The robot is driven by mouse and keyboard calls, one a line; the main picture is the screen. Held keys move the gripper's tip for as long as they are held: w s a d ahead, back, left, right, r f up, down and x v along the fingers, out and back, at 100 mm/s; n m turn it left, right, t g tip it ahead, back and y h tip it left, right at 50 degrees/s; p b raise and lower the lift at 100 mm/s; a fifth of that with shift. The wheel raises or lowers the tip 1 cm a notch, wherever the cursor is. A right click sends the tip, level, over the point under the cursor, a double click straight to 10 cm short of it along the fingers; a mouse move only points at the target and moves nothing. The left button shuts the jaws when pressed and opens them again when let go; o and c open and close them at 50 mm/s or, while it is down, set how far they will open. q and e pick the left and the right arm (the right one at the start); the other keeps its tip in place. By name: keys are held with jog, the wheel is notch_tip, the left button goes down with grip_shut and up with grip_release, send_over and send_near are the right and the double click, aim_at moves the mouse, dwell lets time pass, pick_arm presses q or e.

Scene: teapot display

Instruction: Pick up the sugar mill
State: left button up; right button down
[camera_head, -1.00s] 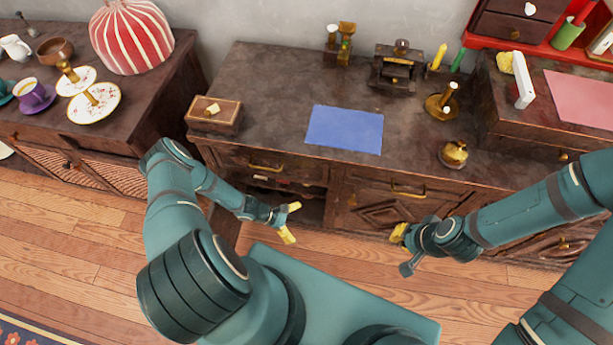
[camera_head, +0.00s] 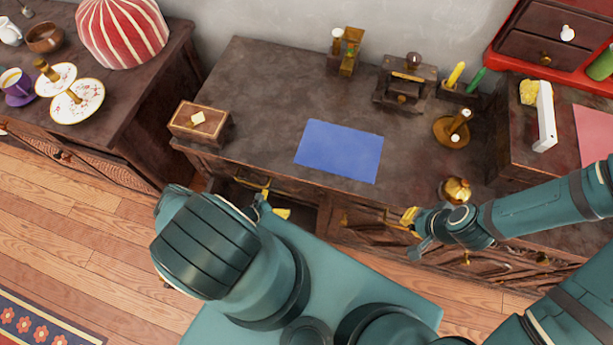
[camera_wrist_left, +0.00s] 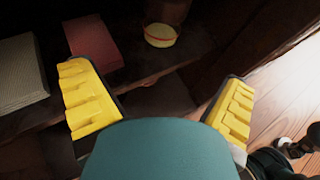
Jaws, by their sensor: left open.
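A dark wooden mill-like device (camera_head: 405,82) with a round knob on top stands at the back of the cabinet top; it may be the sugar mill, but I cannot be sure. My left gripper (camera_head: 274,202) is low at the cabinet's front, by the open compartment, partly hidden by my arm. In the left wrist view my left gripper (camera_wrist_left: 165,102) is open and empty, facing a dark shelf.
A red box (camera_wrist_left: 92,42) and a pale textured block (camera_wrist_left: 20,72) are on the shelf. On the cabinet top are a blue mat (camera_head: 338,150), a brown box (camera_head: 200,122), a brass candle holder (camera_head: 452,130) and a small brass pot (camera_head: 456,190). The top's middle-left is bare.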

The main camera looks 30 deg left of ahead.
pick_arm(q)
jog(key=w+d, duration=0.1)
jog(key=w, duration=0.2)
jog(key=w+d, duration=0.1)
jog(key=w, duration=0.2)
jog(key=w+d+b, duration=0.1)
jog(key=w+d, duration=0.1)
jog(key=w, duration=0.2)
jog(key=shift+w+d+f, duration=0.1)
jog(key=shift+w+f, duration=0.15)
jog(key=shift+w, duration=0.35)
jog(key=c, duration=1.4)
